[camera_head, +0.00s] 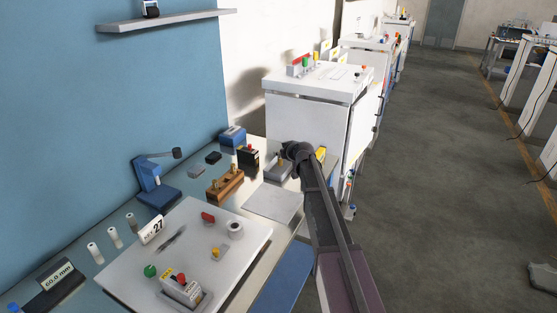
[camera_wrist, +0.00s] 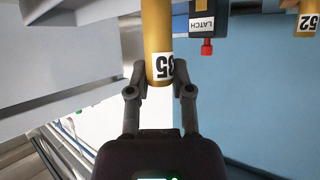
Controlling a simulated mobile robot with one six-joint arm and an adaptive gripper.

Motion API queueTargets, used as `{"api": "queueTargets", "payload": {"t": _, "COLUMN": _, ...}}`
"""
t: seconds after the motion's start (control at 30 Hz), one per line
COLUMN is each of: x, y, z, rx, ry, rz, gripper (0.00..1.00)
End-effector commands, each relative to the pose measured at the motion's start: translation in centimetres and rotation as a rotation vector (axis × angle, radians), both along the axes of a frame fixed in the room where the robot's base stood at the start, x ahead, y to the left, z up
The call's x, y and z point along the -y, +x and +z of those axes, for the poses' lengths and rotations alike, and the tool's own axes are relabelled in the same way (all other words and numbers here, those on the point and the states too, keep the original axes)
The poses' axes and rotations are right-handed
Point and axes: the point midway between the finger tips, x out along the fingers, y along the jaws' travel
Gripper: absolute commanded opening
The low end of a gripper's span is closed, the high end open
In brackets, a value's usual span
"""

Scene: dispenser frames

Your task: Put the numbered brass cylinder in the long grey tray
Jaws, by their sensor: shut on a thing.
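In the wrist view, a brass cylinder (camera_wrist: 157,35) with a white number label stands between my two fingertips. The label's digits appear upside down and partly cut off, perhaps 85 or 35. My gripper (camera_wrist: 159,78) is shut on this cylinder near its labelled end. In the head view, my gripper (camera_head: 293,152) is at the far end of the bench, and the arm hides the cylinder there. A second brass cylinder (camera_wrist: 308,12), labelled 52, is at the wrist view's upper right. I cannot tell for certain which grey thing is the long grey tray.
A wooden block (camera_head: 225,188) with brass pegs stands left of my gripper. A black latch box with a red knob (camera_wrist: 207,46) is close by. A white cabinet (camera_head: 308,115) rises behind my gripper. A flat grey plate (camera_head: 272,205) lies clear on the bench.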

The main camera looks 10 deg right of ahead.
Motion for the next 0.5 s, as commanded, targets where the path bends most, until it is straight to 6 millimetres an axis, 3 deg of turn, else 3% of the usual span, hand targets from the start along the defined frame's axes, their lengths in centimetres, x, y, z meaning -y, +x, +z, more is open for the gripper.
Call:
{"api": "queueTargets", "payload": {"t": 0.27, "x": -0.3, "y": 1.4, "z": -0.2, "rx": 0.000, "ry": 0.000, "rz": 0.000, "gripper": 0.00}}
{"api": "queueTargets", "payload": {"t": 0.5, "x": -0.3, "y": 1.3, "z": -2.4, "rx": 0.000, "ry": 0.000, "rz": 0.000, "gripper": 0.00}}
